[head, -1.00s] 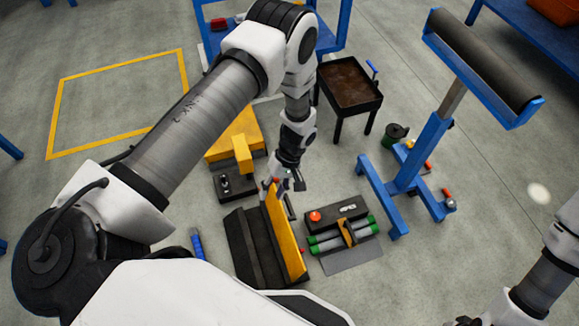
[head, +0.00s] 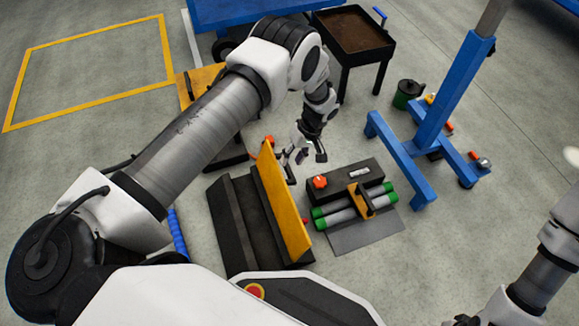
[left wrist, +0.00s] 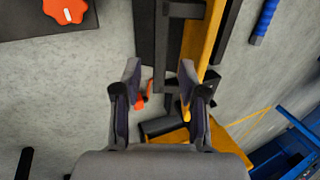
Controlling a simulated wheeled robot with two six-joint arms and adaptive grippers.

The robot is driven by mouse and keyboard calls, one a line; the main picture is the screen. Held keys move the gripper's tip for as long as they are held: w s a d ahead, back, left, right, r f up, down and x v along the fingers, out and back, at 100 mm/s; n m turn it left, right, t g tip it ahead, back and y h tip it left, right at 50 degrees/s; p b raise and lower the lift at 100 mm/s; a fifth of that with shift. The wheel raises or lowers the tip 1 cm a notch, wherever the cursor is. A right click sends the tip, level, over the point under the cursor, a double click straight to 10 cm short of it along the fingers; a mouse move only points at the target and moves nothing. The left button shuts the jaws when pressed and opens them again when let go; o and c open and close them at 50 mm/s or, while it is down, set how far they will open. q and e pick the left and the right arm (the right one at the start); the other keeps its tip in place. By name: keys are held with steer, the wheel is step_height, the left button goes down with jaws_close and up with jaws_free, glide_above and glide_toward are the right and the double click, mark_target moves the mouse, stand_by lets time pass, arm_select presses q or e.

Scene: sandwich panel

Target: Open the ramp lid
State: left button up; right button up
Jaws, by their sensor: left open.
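The ramp lid appears to be the long yellow panel (head: 281,208), standing steeply tilted along the right side of a dark ramp base (head: 232,222). In the left wrist view the yellow panel (left wrist: 193,40) runs along its edge beyond the right finger, with dark bars beside it. My left gripper (head: 306,152) is at the far end of the panel, slightly to its right. In the left wrist view its two fingers (left wrist: 159,82) are apart, with nothing clearly held. Whether a finger touches the panel is unclear. Only part of my right arm shows, at the lower right.
A dark box with a red knob (head: 320,182) and green-ended rollers (head: 352,209) lie close to the right of the ramp. A blue stand (head: 430,130) is farther right. A black cart (head: 354,35) stands behind. Grey floor is open at the left.

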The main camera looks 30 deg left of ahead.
arm_select(q)
steer(key=x, duration=0.2)
steer(key=shift+s+a+f+b, duration=0.1)
steer(key=shift+f+b, duration=0.2)
steer(key=shift+f, duration=0.05)
jaws_close()
arm_select(e)
steer(key=shift+f, duration=0.65)
arm_select(q)
steer(key=s+r+p, duration=0.1)
steer(key=s+a+r+p, duration=0.1)
steer(key=p, duration=0.1)
steer(key=shift+a, duration=0.25)
jaws_free()
steer(key=shift+a+f, duration=0.1)
steer(key=shift+f, duration=0.05)
arm_select(e)
step_height(320, 180, up, 3)
steer(key=shift+r, duration=0.15)
arm_select(q)
steer(key=v, duration=1.2)
